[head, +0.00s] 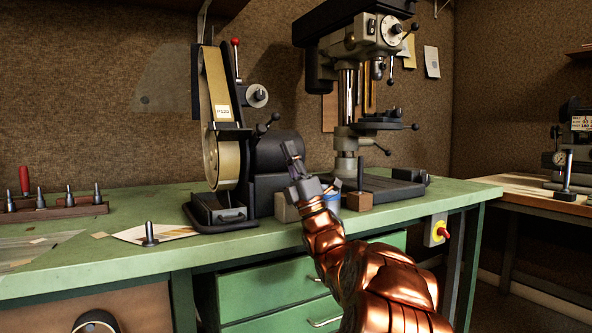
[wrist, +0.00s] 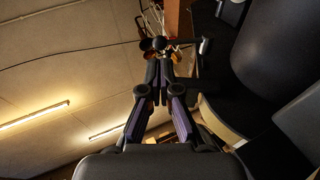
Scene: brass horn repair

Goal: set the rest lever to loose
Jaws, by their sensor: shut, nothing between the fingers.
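The belt sander (head: 215,90) stands on the green bench with its belt upright and a small rest plate (head: 230,127) across the belt. A black lever with knobbed ends (head: 268,122), which looks like the rest lever, sticks out right of the rest; its setting cannot be read. My gripper (head: 290,150) is shut and empty, pointing up in front of the sander's dark motor housing, below and right of that lever. In the wrist view, my gripper's fingertips (wrist: 157,62) are together, and a dark knobbed lever (wrist: 203,46) shows just beyond them; contact cannot be told.
A drill press (head: 348,110) stands right of the sander. Small blocks and a blue container (head: 331,200) sit by my arm at the bench's front. A rack with several pegs (head: 55,208) is at left. A red-topped lever (head: 235,42) rises at the sander's top.

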